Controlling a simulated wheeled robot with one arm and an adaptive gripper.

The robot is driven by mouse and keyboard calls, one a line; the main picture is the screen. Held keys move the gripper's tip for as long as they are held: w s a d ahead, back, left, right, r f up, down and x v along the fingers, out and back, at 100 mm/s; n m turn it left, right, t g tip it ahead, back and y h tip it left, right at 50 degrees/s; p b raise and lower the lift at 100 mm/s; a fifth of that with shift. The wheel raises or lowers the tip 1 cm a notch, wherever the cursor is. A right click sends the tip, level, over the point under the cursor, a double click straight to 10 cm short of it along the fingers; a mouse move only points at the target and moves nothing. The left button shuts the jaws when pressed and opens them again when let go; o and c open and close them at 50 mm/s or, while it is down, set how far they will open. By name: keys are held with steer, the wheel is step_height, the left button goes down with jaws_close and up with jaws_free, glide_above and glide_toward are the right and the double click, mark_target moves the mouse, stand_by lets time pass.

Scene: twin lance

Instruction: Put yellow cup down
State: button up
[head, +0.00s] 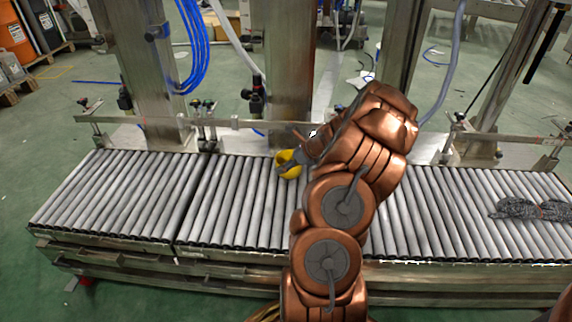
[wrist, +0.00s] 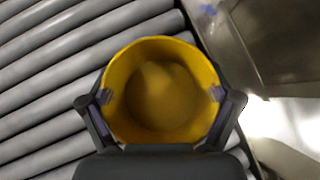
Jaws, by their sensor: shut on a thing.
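The yellow cup (head: 287,163) shows in the head view near the back edge of the roller conveyor (head: 235,205). In the wrist view the yellow cup (wrist: 160,90) has its open mouth toward the camera, and its inside looks empty. My gripper (wrist: 160,97) has one finger on each side of the cup, shut on it. In the head view my gripper (head: 290,161) is partly hidden behind my copper-coloured arm. I cannot tell whether the cup's base touches the rollers.
A dark, net-like bundle (head: 532,209) lies on the rollers at the right. A metal rail (head: 235,124) and steel columns (head: 290,70) stand behind the conveyor. The rollers left of the cup are clear.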

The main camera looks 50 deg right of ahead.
steer(key=o, duration=1)
